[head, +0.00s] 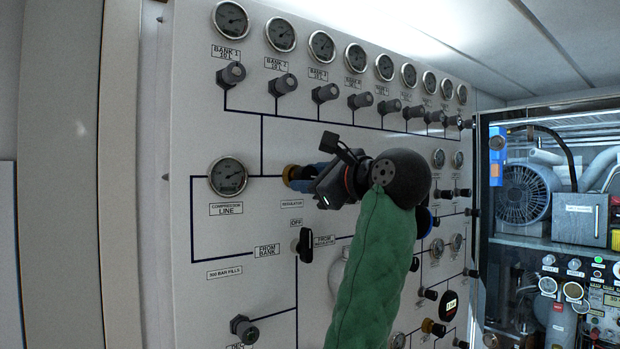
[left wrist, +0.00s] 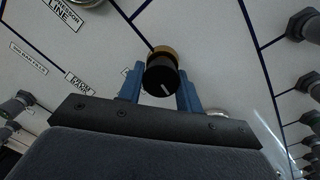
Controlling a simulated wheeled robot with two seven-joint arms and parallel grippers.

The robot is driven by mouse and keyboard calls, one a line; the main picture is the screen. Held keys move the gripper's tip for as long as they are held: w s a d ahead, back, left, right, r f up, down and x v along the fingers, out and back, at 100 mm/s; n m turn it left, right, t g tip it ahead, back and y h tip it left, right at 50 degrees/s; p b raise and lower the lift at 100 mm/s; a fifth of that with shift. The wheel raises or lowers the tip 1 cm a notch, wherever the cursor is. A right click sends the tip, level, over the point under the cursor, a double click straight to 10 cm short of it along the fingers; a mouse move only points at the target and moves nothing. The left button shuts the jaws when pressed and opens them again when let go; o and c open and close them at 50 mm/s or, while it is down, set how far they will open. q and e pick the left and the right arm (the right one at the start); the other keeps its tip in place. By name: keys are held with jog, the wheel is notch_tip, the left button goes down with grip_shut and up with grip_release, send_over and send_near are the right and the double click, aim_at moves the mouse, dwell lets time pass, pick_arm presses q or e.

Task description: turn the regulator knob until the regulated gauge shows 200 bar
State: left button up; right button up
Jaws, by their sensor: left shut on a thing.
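The regulator knob is black with a white pointer line and a brass collar. It shows in the left wrist view (left wrist: 162,80) between the two blue fingers of my left gripper (left wrist: 160,88), which is shut on it. In the head view the brass collar of the regulator knob (head: 291,176) shows at the panel, and my left gripper (head: 308,178) reaches it from the right. The regulated gauge cannot be made out; my arm covers part of the panel right of the knob. My right gripper is in neither view.
The white panel (head: 240,285) carries a top row of bank gauges and valve knobs. A compressor line gauge (head: 228,177) sits left of the regulator. A black selector handle (head: 305,245) is below it. An open machinery cabinet (head: 560,239) stands at the right.

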pick_arm(q)
jog(key=shift+m, duration=2.1)
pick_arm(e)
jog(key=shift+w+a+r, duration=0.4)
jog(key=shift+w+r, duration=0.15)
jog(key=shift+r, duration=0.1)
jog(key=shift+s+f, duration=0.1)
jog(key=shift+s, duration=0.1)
pick_arm(q)
jog(key=o, duration=1)
jog(key=shift+s+b, duration=0.1)
jog(key=shift+b, duration=0.25)
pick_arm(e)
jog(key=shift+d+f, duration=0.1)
